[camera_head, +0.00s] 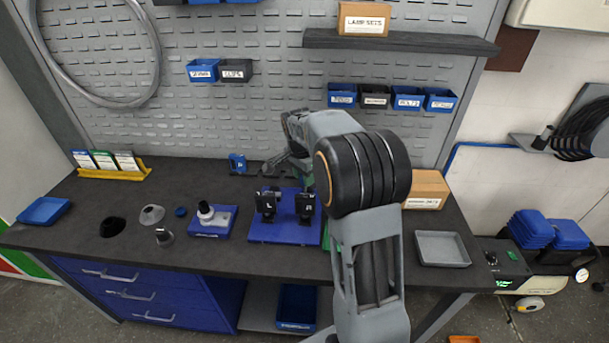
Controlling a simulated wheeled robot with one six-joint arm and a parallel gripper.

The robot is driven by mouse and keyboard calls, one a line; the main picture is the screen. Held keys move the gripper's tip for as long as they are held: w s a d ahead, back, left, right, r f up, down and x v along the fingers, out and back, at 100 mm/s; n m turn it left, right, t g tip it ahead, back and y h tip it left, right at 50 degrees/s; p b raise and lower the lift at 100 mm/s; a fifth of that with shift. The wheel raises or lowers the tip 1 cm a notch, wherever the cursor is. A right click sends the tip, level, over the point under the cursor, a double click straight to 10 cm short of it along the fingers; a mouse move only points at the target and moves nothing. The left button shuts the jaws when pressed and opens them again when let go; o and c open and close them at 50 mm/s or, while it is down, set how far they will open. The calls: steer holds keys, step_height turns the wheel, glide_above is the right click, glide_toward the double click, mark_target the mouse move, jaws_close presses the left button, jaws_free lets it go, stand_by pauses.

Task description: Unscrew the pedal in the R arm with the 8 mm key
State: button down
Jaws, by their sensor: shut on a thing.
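A blue stand (262,231) on the bench carries two dark upright blocks, the L arm (267,205) on the left and the R arm (305,206) on the right. The pedal cannot be told apart from the R arm at this size. My gripper (274,168) is low over the bench, behind the stand and apart from it. It is shut on a thin dark thing that I take for the 8 mm key; its shape and size marking are too small to read. A small blue holder (237,164) stands just left of my gripper.
Left of the stand are a blue block with a grey fitting (213,220), loose round parts and a blue tray (43,210). A grey tray (442,248) and a cardboard box (426,189) are at the right. A pegboard (270,110) rises behind.

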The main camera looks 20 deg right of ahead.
steer(key=shift+f+b, duration=0.4)
steer(key=shift+f, duration=0.15)
stand_by(0.9)
steer(key=c, duration=1.4)
jaws_free()
jaws_close()
steer(key=n, duration=0.6)
steer(key=shift+s+f+n+t, duration=0.1)
steer(key=shift+s+n+t, duration=0.1)
steer(key=shift+n+t, duration=0.1)
